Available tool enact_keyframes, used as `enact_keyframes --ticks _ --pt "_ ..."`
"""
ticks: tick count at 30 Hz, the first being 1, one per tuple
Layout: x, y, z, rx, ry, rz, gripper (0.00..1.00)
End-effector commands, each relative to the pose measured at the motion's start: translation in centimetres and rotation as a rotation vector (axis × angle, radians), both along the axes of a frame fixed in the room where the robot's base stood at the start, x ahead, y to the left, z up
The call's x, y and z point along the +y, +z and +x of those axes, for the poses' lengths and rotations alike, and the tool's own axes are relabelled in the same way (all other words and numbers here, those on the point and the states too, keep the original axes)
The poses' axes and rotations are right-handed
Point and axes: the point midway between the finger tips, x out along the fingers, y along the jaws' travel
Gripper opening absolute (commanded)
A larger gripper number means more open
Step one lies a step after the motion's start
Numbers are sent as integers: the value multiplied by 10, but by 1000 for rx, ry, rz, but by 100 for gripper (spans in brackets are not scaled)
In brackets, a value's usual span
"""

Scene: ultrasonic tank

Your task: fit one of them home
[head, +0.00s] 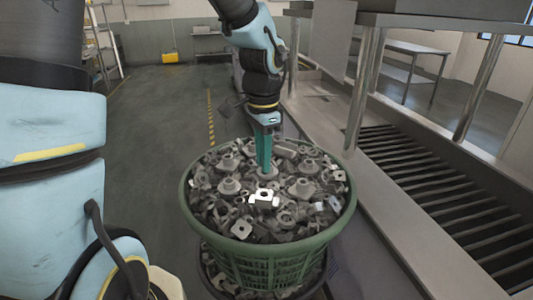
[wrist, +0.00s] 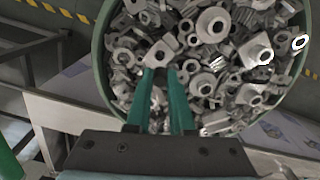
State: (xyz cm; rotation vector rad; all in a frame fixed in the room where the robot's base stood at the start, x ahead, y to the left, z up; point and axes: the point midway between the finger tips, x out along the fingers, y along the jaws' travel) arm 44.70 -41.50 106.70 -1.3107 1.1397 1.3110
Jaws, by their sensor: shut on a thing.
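A green plastic basket (head: 262,262) is heaped with grey metal parts (head: 228,186), many with holes or flanges. It also shows in the wrist view, where its rim (wrist: 97,62) curves around the parts. My gripper (head: 264,170) points down into the heap near the basket's middle. In the wrist view my gripper's green fingers (wrist: 161,72) are shut on a pale grey metal part with a round hole (wrist: 161,53). That part lies at the fingertips, among the others; I cannot tell whether it is clear of the heap. In the head view it is hard to pick out at the fingertips.
A metal bench with a slatted roller bed (head: 445,200) runs along the right, its posts (head: 365,85) close to the basket. The floor (head: 150,130) to the left is open, with a yellow-black stripe (head: 211,120). A yellow box (head: 171,58) stands far back.

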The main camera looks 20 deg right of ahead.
Motion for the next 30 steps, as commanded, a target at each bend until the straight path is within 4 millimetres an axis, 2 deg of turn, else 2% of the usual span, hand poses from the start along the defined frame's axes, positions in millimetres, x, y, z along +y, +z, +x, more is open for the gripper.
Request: enact_keyframes --ticks 16,21,30 --pt "0 -55 0 1 1 0 0" --pt "0 -61 0 1 1 0 0" --pt "0 -61 0 0 0 0 0"
